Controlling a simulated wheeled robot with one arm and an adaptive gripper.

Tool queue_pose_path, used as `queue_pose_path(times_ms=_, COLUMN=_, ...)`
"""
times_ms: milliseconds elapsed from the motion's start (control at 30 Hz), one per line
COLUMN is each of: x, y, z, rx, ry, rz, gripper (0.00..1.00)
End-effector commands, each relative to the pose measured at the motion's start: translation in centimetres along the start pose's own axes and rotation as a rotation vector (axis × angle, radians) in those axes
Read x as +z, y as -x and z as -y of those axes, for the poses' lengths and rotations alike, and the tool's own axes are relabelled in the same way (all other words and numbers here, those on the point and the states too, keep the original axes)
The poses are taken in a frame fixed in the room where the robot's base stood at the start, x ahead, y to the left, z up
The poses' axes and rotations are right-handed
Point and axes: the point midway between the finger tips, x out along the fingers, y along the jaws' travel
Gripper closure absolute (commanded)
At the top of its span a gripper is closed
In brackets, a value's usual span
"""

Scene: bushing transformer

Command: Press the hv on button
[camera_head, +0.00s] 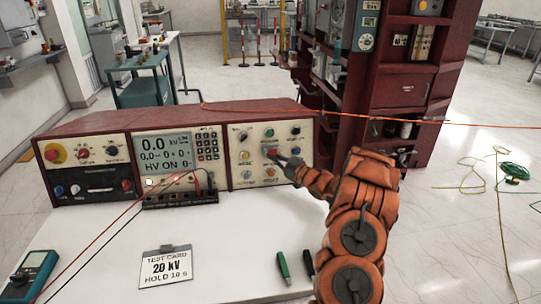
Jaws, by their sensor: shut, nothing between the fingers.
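The red test console (176,148) stands on the white table. Its right-hand panel (238,159) carries several coloured buttons and knobs with labels too small to read, so I cannot tell which label marks the hv on button. A red button (271,152) sits near the panel's middle. My gripper (279,157) is shut and empty, its tips right at this red button; I cannot tell whether they touch it. The tips partly cover the panel just right of the button. The console's screen (165,148) shows "0.0 kV" and "HV ON".
A test card (166,266) reading "20 kV, HOLD 10 s" lies on the table. A green screwdriver (283,266) lies near the front edge, left of my arm. A blue meter (31,272) lies at the left. Red and black leads cross the table. A dark red cabinet (400,90) stands behind.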

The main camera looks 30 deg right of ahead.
Motion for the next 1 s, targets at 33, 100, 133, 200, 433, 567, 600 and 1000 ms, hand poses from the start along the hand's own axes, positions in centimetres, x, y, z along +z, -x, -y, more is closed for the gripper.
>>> queue_pose_path(times_ms=33, x=0.0, y=0.0, z=0.0, rx=0.0, ry=0.0, rz=0.0, gripper=1.0)
queue_pose_path(times_ms=100, x=0.0, y=0.0, z=0.0, rx=0.0, ry=0.0, rz=0.0, gripper=1.0)
queue_pose_path(times_ms=133, x=0.0, y=0.1, z=0.0, rx=0.0, ry=0.0, rz=0.0, gripper=1.0)
queue_pose_path(times_ms=200, x=0.0, y=0.2, z=0.1, rx=0.001, ry=-0.001, rz=0.001, gripper=1.0)
queue_pose_path(times_ms=433, x=-0.5, y=0.9, z=0.7, rx=0.0, ry=-0.001, rz=0.001, gripper=1.0)
queue_pose_path(times_ms=567, x=-0.8, y=1.2, z=0.9, rx=0.0, ry=0.001, rz=0.0, gripper=1.0)
queue_pose_path(times_ms=600, x=-0.9, y=1.2, z=0.9, rx=0.0, ry=0.001, rz=0.0, gripper=1.0)
queue_pose_path(times_ms=1000, x=-1.0, y=1.5, z=1.1, rx=0.0, ry=0.0, rz=0.0, gripper=1.0)
